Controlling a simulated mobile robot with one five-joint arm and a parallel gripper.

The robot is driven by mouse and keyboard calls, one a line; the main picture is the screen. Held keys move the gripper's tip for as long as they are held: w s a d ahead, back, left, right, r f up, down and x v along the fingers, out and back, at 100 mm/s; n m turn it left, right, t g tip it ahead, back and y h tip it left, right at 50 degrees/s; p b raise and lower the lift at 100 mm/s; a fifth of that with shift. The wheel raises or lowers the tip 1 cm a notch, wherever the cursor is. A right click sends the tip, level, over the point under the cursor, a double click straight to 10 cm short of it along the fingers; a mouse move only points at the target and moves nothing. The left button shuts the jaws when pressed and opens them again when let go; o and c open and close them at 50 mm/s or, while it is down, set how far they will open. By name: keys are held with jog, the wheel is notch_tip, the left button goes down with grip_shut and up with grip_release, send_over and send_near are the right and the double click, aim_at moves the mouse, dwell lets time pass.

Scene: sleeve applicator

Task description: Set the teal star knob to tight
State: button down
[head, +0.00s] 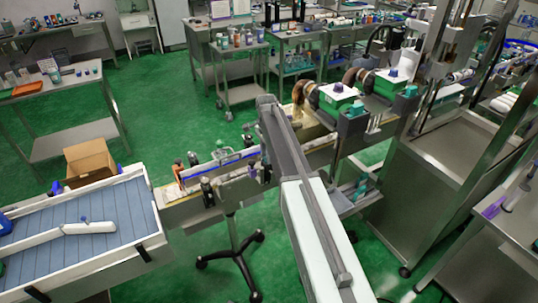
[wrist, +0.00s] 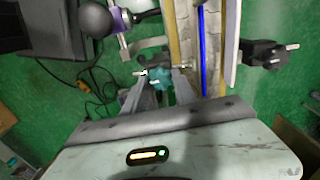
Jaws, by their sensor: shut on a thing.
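The teal star knob (wrist: 158,80) shows in the wrist view, ahead of my wrist and left of the rail with the blue strip. My gripper (wrist: 161,73) has its two grey fingers on either side of the knob, closed on it. The knob is partly covered by the fingers, and its pointer or any tight mark cannot be made out. In the head view my arm crosses the middle of the conveyor, and I cannot make out the gripper or the knob there.
A black knob (wrist: 262,54) juts out right of the rail. A purple clamp piece (wrist: 120,19) and a dark round knob (wrist: 93,18) stand at upper left. In the head view, the narrow conveyor (head: 183,211) carries small fittings, with a cardboard box (head: 90,160) at left.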

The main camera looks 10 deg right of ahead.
jog(key=shift+w+m, duration=0.15)
jog(key=shift+m, duration=0.15)
jog(key=c, duration=1.4)
grip_release()
jog(key=o, duration=0.4)
jog(key=shift+w+f, duration=0.1)
notch_tip(320, 180, up, 8)
jog(key=p, duration=0.8)
